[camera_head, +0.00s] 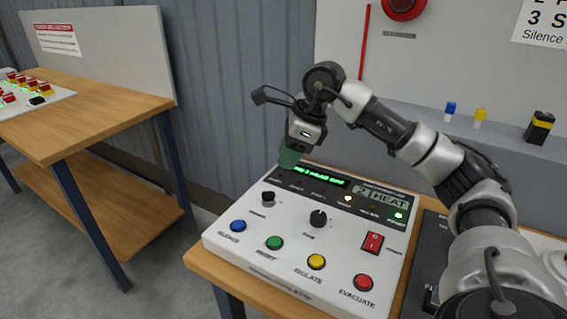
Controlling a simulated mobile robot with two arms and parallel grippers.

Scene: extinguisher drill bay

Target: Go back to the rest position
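My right arm comes in from the right and bends over a white control panel (225,253). My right gripper (290,157) hangs above the panel's back left corner, by the left end of the green lit display (322,175). Its tip looks green and points down; I cannot tell if its fingers are open or shut, or if it touches the panel. The panel has a blue button (238,226), a green button (275,243), a yellow button (317,261), a red button (363,283), two black knobs and a red rocker switch (373,242). My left gripper is not in view.
A wooden table (110,110) with another button panel (30,108) stands at the left, with floor between. On a grey ledge (420,119) at the back right stand a blue item (450,109), a yellow item (480,116) and a black-and-yellow block (540,127). A grey corrugated wall is behind.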

